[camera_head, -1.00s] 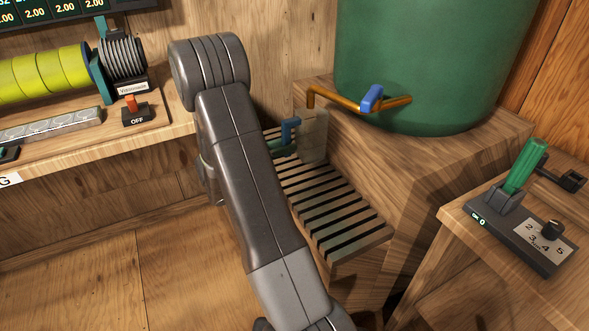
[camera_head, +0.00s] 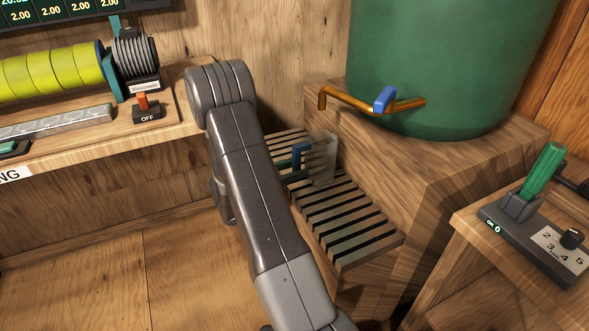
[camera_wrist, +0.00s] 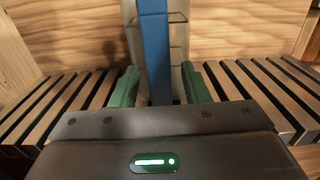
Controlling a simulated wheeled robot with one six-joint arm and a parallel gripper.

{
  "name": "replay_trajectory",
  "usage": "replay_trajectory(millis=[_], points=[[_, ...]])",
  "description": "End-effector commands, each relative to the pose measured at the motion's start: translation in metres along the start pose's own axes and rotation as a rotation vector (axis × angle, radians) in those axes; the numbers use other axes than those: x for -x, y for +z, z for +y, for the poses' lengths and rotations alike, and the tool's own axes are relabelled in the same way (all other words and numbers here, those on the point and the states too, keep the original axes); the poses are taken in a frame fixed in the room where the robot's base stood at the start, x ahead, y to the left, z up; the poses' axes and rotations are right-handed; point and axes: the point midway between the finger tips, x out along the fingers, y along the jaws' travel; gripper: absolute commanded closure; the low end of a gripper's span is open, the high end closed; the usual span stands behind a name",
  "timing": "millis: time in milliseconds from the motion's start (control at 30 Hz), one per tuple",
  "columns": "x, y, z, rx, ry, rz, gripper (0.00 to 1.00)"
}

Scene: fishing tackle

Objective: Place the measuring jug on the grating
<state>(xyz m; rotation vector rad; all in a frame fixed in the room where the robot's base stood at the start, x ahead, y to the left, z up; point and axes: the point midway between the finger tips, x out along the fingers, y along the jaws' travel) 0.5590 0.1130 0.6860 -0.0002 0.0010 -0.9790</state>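The measuring jug (camera_head: 326,160) is clear, with a blue handle (camera_head: 297,157). In the head view it appears to stand upright on the slatted grating (camera_head: 350,218), toward its back end and below the tap spout. In the wrist view the blue handle (camera_wrist: 154,50) runs down between the green fingers of my gripper (camera_wrist: 160,88), with the clear jug wall behind it. A small gap shows beside the handle, so the fingers look open around it. The jug's base is hidden in the wrist view. My arm covers the grating's left side in the head view.
A green tank (camera_head: 440,70) with a copper spout and blue tap lever (camera_head: 385,98) stands on a wooden block right behind the jug. A bench with a yellow spool (camera_head: 50,75) is at left. A control box with a green lever (camera_head: 542,175) is at right.

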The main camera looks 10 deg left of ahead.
Motion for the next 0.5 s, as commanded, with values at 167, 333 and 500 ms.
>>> replay_trajectory(millis=[167,333,500], points=[[0.0,0.0,0.0,0.0,0.0,0.0,0.59],[0.003,0.003,0.0,0.0,0.001,0.0,0.59],[0.026,0.004,0.001,0.0,0.005,0.0,0.59]])
